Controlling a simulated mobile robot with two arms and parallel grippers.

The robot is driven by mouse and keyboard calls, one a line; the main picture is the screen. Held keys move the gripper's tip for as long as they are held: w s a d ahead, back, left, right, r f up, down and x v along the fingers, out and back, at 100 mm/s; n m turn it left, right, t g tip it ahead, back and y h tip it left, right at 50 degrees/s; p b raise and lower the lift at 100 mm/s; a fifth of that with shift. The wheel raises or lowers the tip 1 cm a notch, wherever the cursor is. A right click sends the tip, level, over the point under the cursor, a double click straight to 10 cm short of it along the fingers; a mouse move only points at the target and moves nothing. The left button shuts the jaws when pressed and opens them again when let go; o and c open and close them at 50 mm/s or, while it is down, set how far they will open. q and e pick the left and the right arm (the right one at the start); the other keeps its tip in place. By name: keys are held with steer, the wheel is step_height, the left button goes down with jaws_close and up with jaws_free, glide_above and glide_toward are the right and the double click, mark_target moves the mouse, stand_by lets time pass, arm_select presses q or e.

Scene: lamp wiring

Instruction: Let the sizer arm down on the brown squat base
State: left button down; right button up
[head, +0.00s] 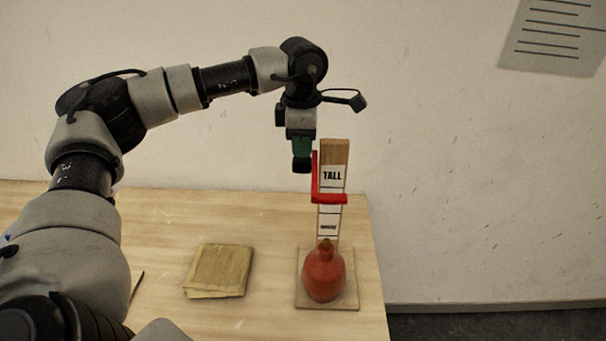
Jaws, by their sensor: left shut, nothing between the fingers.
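The sizer is an upright wooden post (335,152) with a "TALL" label near its top and another label lower down. Its red sizer arm (330,198) sits partway up the post, at the lower edge of the "TALL" label, with a thin red upright part on its left. The squat base (323,276), reddish-brown and rounded with a short neck, stands at the foot of the post. A clear gap separates its top from the arm. My left gripper (302,168) points down, shut and empty, just left of the red upright part. Whether they touch is unclear. My right gripper is out of view.
The sizer's flat board (346,303) lies near the right edge of the wooden table (220,215). A folded tan cloth or packet (219,269) lies to its left. Table between them is clear. A wall with a lined sheet (555,35) stands behind.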

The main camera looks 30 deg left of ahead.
arm_select(q)
step_height(320, 180, down, 12)
steer(key=b, duration=0.8)
steer(key=shift+f, duration=0.2)
stand_by(1.8)
steer(key=shift+r, duration=0.1)
stand_by(0.3)
step_height(320, 180, up, 16)
steer(key=p, duration=1.1)
steer(key=shift+r, duration=0.25)
